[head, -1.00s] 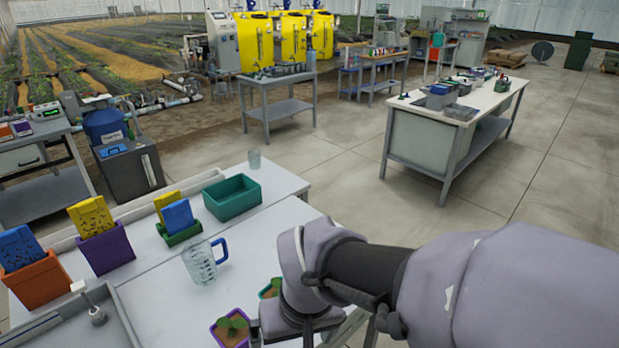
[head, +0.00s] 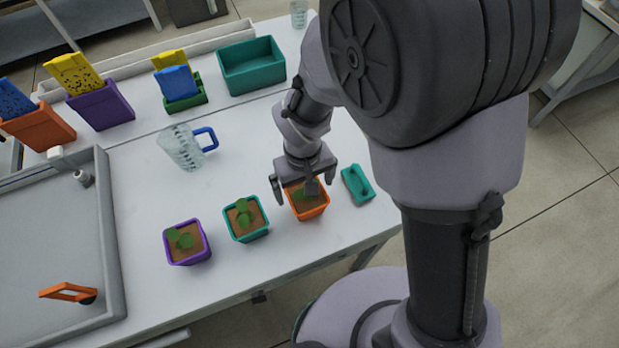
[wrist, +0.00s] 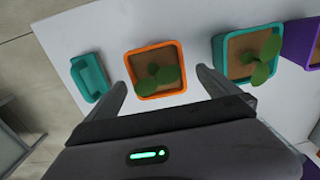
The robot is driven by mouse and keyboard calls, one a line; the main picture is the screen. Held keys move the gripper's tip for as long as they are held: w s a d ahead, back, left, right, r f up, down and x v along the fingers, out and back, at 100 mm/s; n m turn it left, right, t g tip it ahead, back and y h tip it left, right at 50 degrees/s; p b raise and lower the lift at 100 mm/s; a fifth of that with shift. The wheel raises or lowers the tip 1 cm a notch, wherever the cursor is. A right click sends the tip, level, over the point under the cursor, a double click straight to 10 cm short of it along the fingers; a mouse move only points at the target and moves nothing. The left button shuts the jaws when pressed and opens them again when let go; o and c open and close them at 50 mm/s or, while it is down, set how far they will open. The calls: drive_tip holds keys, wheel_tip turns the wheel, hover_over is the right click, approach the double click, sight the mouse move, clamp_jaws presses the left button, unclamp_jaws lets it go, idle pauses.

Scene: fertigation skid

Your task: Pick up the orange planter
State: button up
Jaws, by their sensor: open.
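The orange planter (head: 309,205) is a small square pot with brown soil and a green seedling. It stands on the white table, at the right end of a row of planters. My gripper (head: 307,192) is over it in the head view and hides part of its back. In the wrist view the orange planter (wrist: 155,69) lies ahead, between the lines of the two open fingers of my gripper (wrist: 163,80). The jaws are open and hold nothing. I cannot tell how high the fingertips are above the rim.
A teal planter (head: 245,219) stands close left, then a purple planter (head: 187,243). A clear jug (head: 182,148), seed packets in bins and a sink (head: 50,250) are further left. The table's front edge is near.

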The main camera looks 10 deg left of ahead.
sight(307, 197)
drive_tip(key=f+b, duration=0.1)
drive_tip(key=f, duration=0.1)
drive_tip(key=f+b, duration=0.1)
drive_tip(key=f, duration=0.2)
drive_tip(key=f+b, duration=0.1)
drive_tip(key=f, duration=0.1)
drive_tip(key=shift+d+f, duration=0.2)
drive_tip(key=shift+d, duration=0.05)
drive_tip(key=shift+r, duration=0.15)
drive_tip(key=c, duration=1.5)
